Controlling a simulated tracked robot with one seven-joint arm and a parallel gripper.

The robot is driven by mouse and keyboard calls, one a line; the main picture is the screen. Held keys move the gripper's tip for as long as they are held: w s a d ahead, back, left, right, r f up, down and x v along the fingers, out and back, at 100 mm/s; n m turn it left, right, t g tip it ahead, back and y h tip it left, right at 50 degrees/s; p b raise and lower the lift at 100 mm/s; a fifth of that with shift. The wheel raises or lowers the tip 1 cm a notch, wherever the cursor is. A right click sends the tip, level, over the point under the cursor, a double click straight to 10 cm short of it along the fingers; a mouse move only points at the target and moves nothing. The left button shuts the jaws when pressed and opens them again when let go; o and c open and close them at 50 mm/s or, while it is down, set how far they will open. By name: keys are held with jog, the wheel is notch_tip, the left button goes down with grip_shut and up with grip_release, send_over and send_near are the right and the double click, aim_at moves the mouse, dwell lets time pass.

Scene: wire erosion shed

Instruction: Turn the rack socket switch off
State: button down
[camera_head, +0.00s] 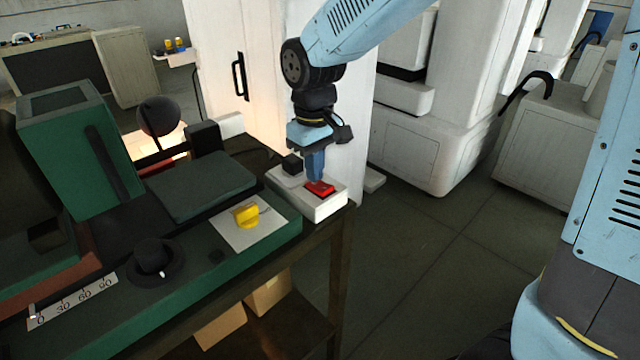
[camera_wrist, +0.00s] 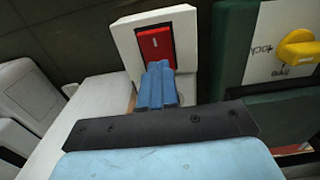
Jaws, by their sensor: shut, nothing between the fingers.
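The rack socket is a white box (camera_head: 328,204) at the right end of the bench, with a red rocker switch (camera_head: 320,188) on its top face. A black plug (camera_head: 292,164) sits at its far end. In the wrist view the red switch (camera_wrist: 155,43) shows a white line mark, in the white housing (camera_wrist: 185,22). My gripper (camera_head: 316,180) is shut and empty, pointing down at the switch. In the wrist view its blue fingertips (camera_wrist: 157,68) overlap the near end of the red switch. I cannot tell whether they touch it.
A yellow knob (camera_head: 247,215) on a white plate stands left of the socket; the wrist view also shows the knob (camera_wrist: 298,50). A green machine (camera_head: 75,150) and a black round knob (camera_head: 154,258) are further left. Open floor (camera_head: 430,270) lies to the right.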

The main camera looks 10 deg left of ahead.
notch_tip(320, 180, up, 7)
jog(key=shift+f, duration=0.2)
dwell(0.6)
dwell(0.4)
jog(key=s+d+r+m+t, duration=0.1)
jog(key=d+r+m, duration=0.15)
jog(key=d, duration=0.55)
jog(key=s+d+r+m+t, duration=0.1)
jog(key=d+r+m+t, duration=0.15)
jog(key=d, duration=0.55)
jog(key=s+d+m+t, duration=0.1)
jog(key=s+d+m, duration=0.1)
jog(key=s+d, duration=0.2)
jog(key=s+d+m+t, duration=0.1)
jog(key=s+d, duration=0.3)
jog(key=d, duration=0.6)
jog(key=shift+s+d+r+m, duration=0.3)
jog(key=shift+s+r+m, duration=0.15)
jog(key=shift+m, duration=0.45)
